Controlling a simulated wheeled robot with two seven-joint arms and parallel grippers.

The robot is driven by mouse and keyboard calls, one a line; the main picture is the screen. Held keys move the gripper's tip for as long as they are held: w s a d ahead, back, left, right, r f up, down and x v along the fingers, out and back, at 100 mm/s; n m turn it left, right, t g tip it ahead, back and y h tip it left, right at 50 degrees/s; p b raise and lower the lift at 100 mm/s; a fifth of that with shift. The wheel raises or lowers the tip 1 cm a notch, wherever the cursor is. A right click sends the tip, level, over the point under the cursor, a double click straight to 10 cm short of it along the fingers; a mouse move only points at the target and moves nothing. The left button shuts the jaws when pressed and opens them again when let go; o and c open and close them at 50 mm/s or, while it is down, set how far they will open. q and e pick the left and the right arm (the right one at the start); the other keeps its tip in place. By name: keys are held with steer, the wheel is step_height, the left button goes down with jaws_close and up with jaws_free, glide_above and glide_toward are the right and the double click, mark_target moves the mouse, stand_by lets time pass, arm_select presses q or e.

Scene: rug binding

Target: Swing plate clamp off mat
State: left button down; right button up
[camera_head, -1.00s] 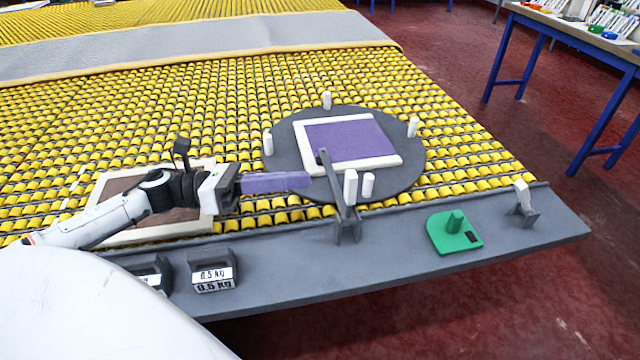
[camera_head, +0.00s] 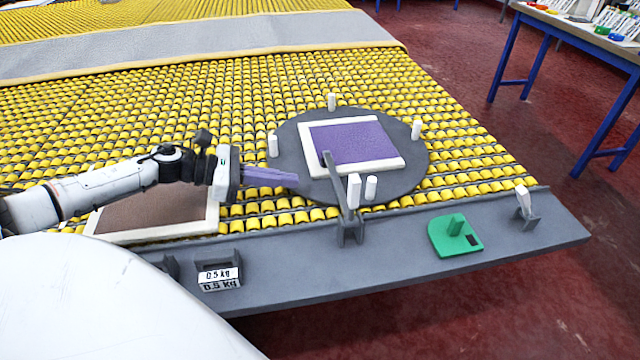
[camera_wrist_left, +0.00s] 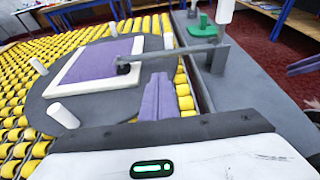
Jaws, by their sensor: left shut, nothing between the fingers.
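The plate clamp (camera_head: 338,188) is a grey bar hinged on the grey front rail. It has a white upright handle (camera_head: 353,190). Its dark pad rests over the edge of a purple mat with a white border (camera_head: 362,141), also seen in the left wrist view (camera_wrist_left: 90,72). The mat lies on a round grey plate (camera_head: 290,130). My left gripper (camera_head: 296,178) has purple fingers, shut and empty, pointing right at the plate's left edge, short of the clamp bar. The fingers also show in the left wrist view (camera_wrist_left: 157,98).
White pegs (camera_head: 272,146) stand around the plate. A brown white-bordered mat (camera_head: 150,215) lies under my left arm. The rail (camera_head: 300,275) carries 0.5 kg weights (camera_head: 219,277), a green block (camera_head: 455,236) and another small clamp (camera_head: 525,203). Yellow rollers surround the plate.

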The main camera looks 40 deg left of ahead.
mark_target(320, 195)
arm_select(q)
steer(key=shift+x, duration=4.25)
